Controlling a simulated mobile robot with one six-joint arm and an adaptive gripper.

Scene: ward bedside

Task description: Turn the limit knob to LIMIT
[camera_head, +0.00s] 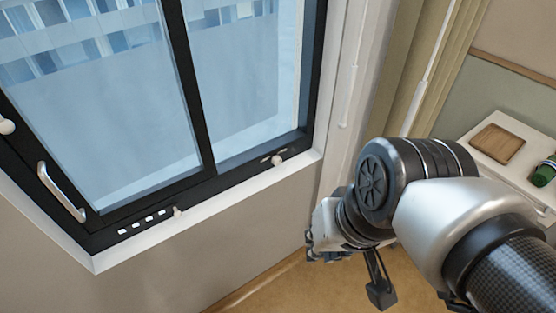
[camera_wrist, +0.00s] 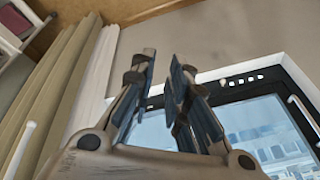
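A dark-framed sliding window fills the left of the head view. A small pale knob (camera_head: 277,160) sits on its lower rail at the right, and another small pale knob (camera_head: 177,211) sits further left beside a row of white marks (camera_head: 140,222). I cannot read any label to tell which is the limit knob. My gripper (camera_head: 346,268) is right of the window and apart from it. In the wrist view, my gripper (camera_wrist: 161,54) has a gap between its fingers and holds nothing. The white marks (camera_wrist: 242,80) show right of the fingers; the fingers may hide a knob.
A silver handle (camera_head: 60,192) stands on the window's left frame, with a white round knob (camera_head: 5,126) at the picture edge. Beige curtains (camera_head: 410,65) hang right of the window. A white bedside top (camera_head: 510,130) holds a wooden tray (camera_head: 497,143) and a green object (camera_head: 544,172).

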